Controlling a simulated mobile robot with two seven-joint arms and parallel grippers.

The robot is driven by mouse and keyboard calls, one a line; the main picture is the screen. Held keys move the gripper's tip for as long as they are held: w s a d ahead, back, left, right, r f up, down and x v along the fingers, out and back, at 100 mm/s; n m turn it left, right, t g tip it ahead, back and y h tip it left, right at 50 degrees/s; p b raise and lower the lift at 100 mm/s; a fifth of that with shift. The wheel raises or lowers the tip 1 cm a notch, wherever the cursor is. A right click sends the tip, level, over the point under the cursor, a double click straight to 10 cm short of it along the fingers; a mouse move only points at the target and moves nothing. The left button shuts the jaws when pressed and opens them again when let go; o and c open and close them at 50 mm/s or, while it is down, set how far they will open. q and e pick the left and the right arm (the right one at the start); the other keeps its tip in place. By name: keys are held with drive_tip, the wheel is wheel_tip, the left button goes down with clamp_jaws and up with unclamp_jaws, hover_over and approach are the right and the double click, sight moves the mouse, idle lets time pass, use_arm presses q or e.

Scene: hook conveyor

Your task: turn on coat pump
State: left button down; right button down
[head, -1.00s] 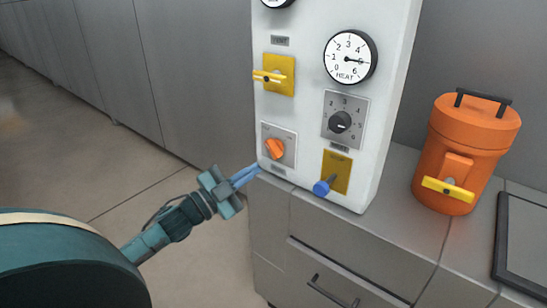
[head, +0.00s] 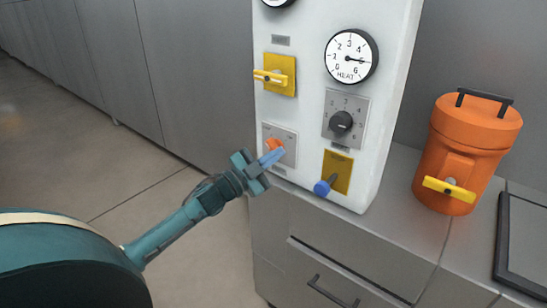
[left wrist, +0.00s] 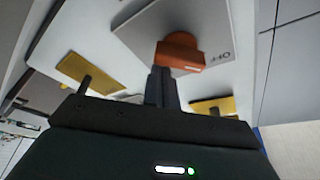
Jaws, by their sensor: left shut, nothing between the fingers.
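The white control panel (head: 304,120) stands on the grey counter. At its lower left is a grey plate with an orange rotary knob (head: 274,145), which also shows in the left wrist view (left wrist: 180,54). I cannot tell which label marks the coat pump. My left gripper (head: 272,156) is shut and empty, its blue fingertips just in front of the orange knob and covering part of it. In the left wrist view the closed fingers (left wrist: 162,86) reach close to the knob's lower edge; whether they touch it I cannot tell. My right gripper is not in view.
The panel also has a yellow-handled lever (head: 270,77), a grey dial (head: 341,122), a heat gauge (head: 351,56) and a blue-tipped lever (head: 324,187). An orange canister (head: 463,145) stands right of it, beside a dark-framed tray (head: 507,230). Open floor lies left.

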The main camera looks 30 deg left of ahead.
use_arm(q)
drive_tip(key=shift+f, duration=0.1)
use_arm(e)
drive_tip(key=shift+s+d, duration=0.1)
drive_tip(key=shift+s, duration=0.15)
use_arm(q)
drive_tip(key=shift+a, duration=0.1)
